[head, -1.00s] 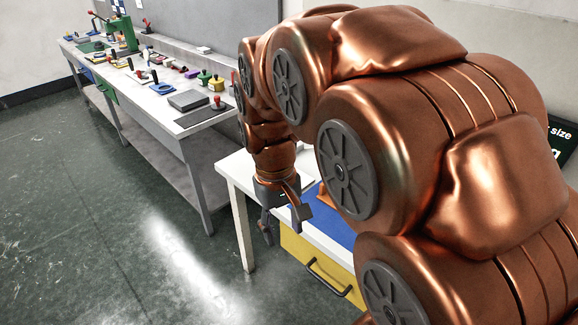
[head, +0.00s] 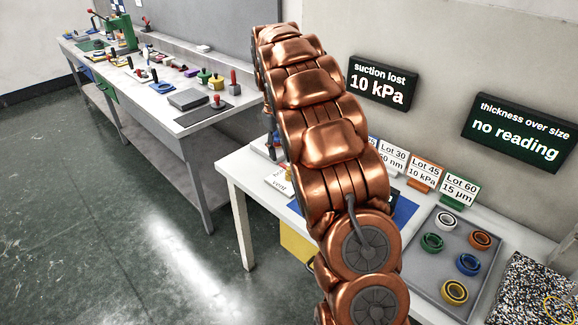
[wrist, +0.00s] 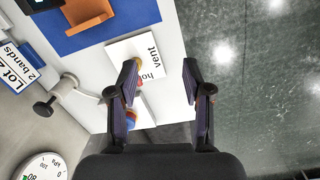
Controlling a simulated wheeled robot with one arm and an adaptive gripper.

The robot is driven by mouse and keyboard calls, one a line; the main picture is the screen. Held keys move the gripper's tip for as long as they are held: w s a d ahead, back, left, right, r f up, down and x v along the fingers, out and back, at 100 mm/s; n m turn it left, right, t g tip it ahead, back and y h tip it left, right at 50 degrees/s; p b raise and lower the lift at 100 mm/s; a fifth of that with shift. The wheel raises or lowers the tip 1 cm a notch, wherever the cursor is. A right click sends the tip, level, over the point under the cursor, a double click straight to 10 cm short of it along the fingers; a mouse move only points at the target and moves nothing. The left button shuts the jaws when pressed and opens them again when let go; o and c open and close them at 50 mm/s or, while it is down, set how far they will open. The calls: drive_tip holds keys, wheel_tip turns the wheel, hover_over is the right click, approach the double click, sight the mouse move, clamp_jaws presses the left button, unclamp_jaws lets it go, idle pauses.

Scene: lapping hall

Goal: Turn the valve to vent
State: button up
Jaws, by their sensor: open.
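A white card printed "vent" and "hold" (wrist: 136,50) lies on the white table in the wrist view, and its "vent" side also shows in the head view (head: 279,181). A small red, yellow and blue part (wrist: 131,116) sits beside the card, mostly hidden behind my left finger. I cannot tell which of these is the valve's handle. My gripper (wrist: 160,66) is open and empty, its fingers over the card and the table edge. In the head view my arm mostly hides it.
A blue mat (wrist: 128,20) with an orange block (wrist: 88,12) lies near the card. A gauge (wrist: 42,168) is at lower left. In the head view, a grey tray (head: 423,266) holds several rings, and wall displays (head: 383,82) hang behind. Open floor (head: 110,220) is left.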

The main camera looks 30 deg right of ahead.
drive_tip(key=n, duration=0.1)
approach(287, 169)
drive_tip(key=shift+s+d+f+t+y, duration=0.15)
drive_tip(key=shift+d+f+t+y, duration=0.1)
drive_tip(key=shift+d, duration=0.15)
drive_tip(key=shift+s+d+f+t+y, duration=0.2)
drive_tip(key=shift+d+f, duration=0.1)
drive_tip(key=shift+d, duration=0.1)
drive_tip(key=shift+f+p, duration=1.5)
drive_tip(key=shift+f, duration=2.45)
drive_tip(key=shift+a, duration=0.1)
clamp_jaws()
